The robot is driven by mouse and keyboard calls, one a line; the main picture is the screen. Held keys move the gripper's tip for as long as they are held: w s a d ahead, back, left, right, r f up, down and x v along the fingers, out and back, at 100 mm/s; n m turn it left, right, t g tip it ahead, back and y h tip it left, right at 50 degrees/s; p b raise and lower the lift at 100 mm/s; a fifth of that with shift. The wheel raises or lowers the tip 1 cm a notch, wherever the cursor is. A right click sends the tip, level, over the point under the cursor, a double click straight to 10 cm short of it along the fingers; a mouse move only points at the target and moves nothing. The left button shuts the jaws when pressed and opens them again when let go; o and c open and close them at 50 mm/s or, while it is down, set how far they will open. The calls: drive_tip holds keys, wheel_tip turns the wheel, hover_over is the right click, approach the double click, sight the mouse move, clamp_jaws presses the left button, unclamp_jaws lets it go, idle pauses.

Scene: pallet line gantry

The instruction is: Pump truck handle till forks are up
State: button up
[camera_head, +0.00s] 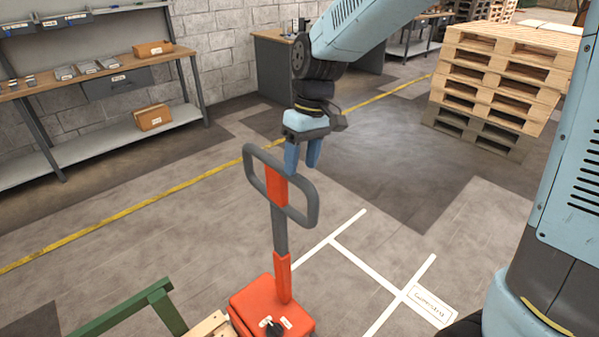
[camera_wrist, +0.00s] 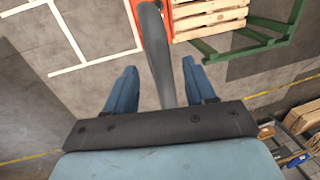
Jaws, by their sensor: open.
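The pallet truck handle (camera_head: 314,205) is a dark grey loop with an orange centre piece on a grey and orange shaft. It rises from the orange truck body (camera_head: 262,306), at the bottom of the head view. My gripper (camera_head: 302,166) points down at the top of the loop, with its blue fingers apart. In the wrist view, my gripper (camera_wrist: 158,85) is open and the grey handle bar (camera_wrist: 156,50) runs between its fingers, with gaps on both sides. I cannot tell whether a finger touches it. The forks are hidden in the head view.
A green frame (camera_head: 125,310) and pale wood lie at bottom left. A workbench (camera_head: 100,75) with small boxes stands at the left wall. Stacked pallets (camera_head: 500,85) stand at the right. Floor with white marking lines (camera_head: 345,245) is clear right of the truck.

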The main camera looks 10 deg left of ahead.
sight(299, 175)
drive_tip(key=shift+s+a+f, duration=0.15)
drive_tip(key=shift+f, duration=0.7)
drive_tip(key=shift+s+a+f, duration=0.1)
drive_tip(key=shift+s+f, duration=0.05)
drive_tip(key=shift+f, duration=0.7)
